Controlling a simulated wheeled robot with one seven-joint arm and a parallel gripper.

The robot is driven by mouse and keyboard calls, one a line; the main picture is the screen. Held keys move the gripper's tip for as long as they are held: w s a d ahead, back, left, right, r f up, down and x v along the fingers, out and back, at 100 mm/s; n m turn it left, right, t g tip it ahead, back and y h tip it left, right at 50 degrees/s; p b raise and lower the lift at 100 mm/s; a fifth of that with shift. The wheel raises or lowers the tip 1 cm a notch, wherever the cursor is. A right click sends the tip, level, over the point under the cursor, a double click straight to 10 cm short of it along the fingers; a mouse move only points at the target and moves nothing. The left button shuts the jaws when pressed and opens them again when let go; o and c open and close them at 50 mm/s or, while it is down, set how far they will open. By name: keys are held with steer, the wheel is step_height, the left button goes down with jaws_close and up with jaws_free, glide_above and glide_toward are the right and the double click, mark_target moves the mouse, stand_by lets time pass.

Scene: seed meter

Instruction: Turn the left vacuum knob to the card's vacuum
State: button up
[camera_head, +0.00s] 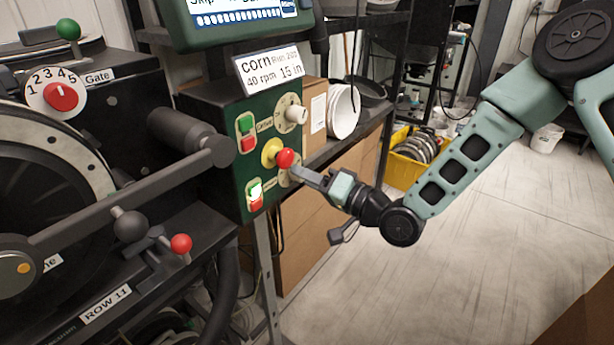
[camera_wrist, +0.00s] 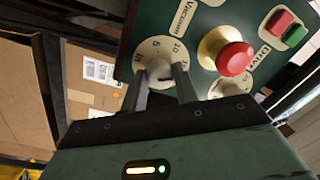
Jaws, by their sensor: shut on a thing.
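The card (camera_head: 270,65) above the green control box reads corn, 40 rpm and 15 in. In the wrist view a pale vacuum dial (camera_wrist: 150,48) shows "in", 5 and 10, beside a "Vacuum" label (camera_wrist: 184,15). Its knob (camera_wrist: 160,72) sits between the two fingers of my gripper (camera_wrist: 161,88), which is shut on it. The knob's pointer setting cannot be read, as the fingers cover part of the dial. In the head view my gripper (camera_head: 299,171) reaches the box from the right, and the held knob is hidden.
A red mushroom button (camera_head: 285,158) on a yellow base is close beside my gripper. Another white knob (camera_head: 296,114) and green and red switches (camera_head: 246,133) are on the box. The floor at right is open.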

stand_by(0.3)
steer(key=o, duration=1)
steer(key=shift+c, duration=0.2)
steer(key=shift+d, duration=0.1)
steer(key=v, duration=1.7)
steer(key=shift+s, duration=0.2)
steer(key=shift+d+f, duration=0.1)
